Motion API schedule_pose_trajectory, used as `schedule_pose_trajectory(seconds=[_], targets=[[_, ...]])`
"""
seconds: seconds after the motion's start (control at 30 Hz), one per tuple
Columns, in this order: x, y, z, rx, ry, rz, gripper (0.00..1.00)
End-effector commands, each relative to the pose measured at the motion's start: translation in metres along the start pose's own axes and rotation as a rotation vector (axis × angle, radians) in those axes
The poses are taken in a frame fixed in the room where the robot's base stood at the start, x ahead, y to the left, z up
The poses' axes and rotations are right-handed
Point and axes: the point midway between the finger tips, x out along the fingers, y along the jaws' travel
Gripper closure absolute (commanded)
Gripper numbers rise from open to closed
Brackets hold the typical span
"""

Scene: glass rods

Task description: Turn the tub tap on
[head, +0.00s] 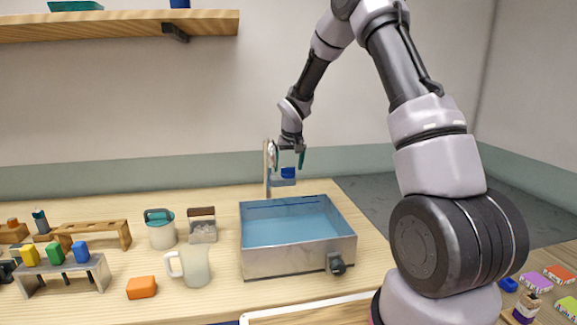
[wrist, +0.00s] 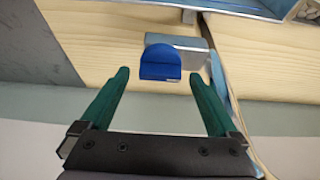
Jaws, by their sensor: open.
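The tub (head: 298,259) is a grey metal basin with blue water or a blue inside, standing on the wooden table. In the wrist view the blue handle (wrist: 160,62) lies ahead of and between my fingertips, in front of the grey block (wrist: 188,52). My gripper (head: 290,158) has green fingers and is open and empty, just above the handle in the head view. The wrist view shows both fingers (wrist: 166,74) apart, with no clear contact.
A dark knob (head: 337,264) sticks out of the tub's front. A white jug (head: 190,267), a teal-lidded pot (head: 160,230) and an orange block (head: 141,287) stand to the left. A shelf (head: 120,25) hangs on the wall at upper left.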

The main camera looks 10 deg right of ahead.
Motion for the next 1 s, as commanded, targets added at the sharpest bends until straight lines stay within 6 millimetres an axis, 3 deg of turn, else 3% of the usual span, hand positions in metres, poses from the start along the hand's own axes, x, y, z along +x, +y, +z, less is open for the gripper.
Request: schedule_pose_trajectory(seconds=[0.23,0.4,0.47,0.73,1.0], targets=[[0.0007,0.0000,-0.0001,0.000,0.000,0.000,0.04],[0.0006,0.0001,0.0000,0.000,0.000,0.000,0.69],[0.0006,0.0001,-0.0001,0.000,0.000,0.000,0.90],[0.0006,0.0010,0.0000,-0.023,0.000,-0.010,0.90],[0.0011,0.0032,0.0000,-0.152,-0.001,-0.065,0.90]])
